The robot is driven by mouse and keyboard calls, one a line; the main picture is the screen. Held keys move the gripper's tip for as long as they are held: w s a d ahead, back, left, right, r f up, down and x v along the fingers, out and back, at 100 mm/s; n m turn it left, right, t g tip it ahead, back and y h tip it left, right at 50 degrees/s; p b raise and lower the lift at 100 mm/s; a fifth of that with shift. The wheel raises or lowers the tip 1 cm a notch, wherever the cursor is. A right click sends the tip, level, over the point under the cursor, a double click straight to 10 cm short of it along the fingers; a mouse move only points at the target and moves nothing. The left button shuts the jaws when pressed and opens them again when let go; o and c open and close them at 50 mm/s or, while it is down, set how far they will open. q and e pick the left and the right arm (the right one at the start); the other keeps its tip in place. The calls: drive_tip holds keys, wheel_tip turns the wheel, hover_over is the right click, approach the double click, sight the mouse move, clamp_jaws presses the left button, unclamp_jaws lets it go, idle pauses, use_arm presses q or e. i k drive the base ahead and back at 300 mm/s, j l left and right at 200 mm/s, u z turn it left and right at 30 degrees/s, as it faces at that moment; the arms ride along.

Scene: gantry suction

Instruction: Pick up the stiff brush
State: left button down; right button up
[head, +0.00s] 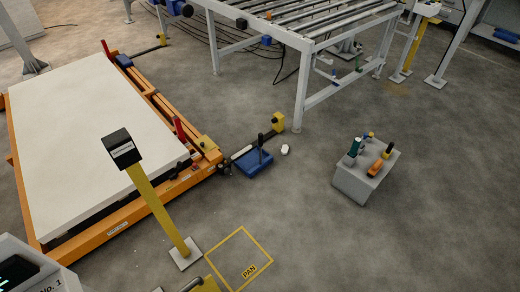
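I cannot clearly make out the stiff brush at this size. A blue dustpan-like object (254,163) lies on the floor by the corner of the orange frame, with a dark upright handle (261,142) rising from it. A grey box (352,186) stands on the floor at the right. On its top are a green and dark item (354,147), an orange item (375,168) and a dark and yellow item (388,150); which of these, if any, is a brush I cannot tell. Neither of my grippers is in view.
An orange lift frame (105,232) carries a large white slab (85,130) at the left. A yellow post (158,210) stands in front. A roller conveyor (300,90) is at the back. A small white object (285,150) and a marked PAN square (240,235) are on otherwise open floor.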

sight(374, 170)
drive_tip(key=i+l, duration=0.1)
drive_tip(key=l, duration=0.3)
drive_tip(key=i+l+z, duration=0.1)
drive_tip(key=l, duration=0.3)
drive_tip(key=i+l, duration=0.1)
drive_tip(key=l, duration=0.3)
drive_tip(key=i+l+z, duration=0.15)
drive_tip(key=i, duration=0.35)
drive_tip(key=i+l+z, duration=0.2)
drive_tip(key=i+l, duration=0.15)
drive_tip(key=i, duration=0.15)
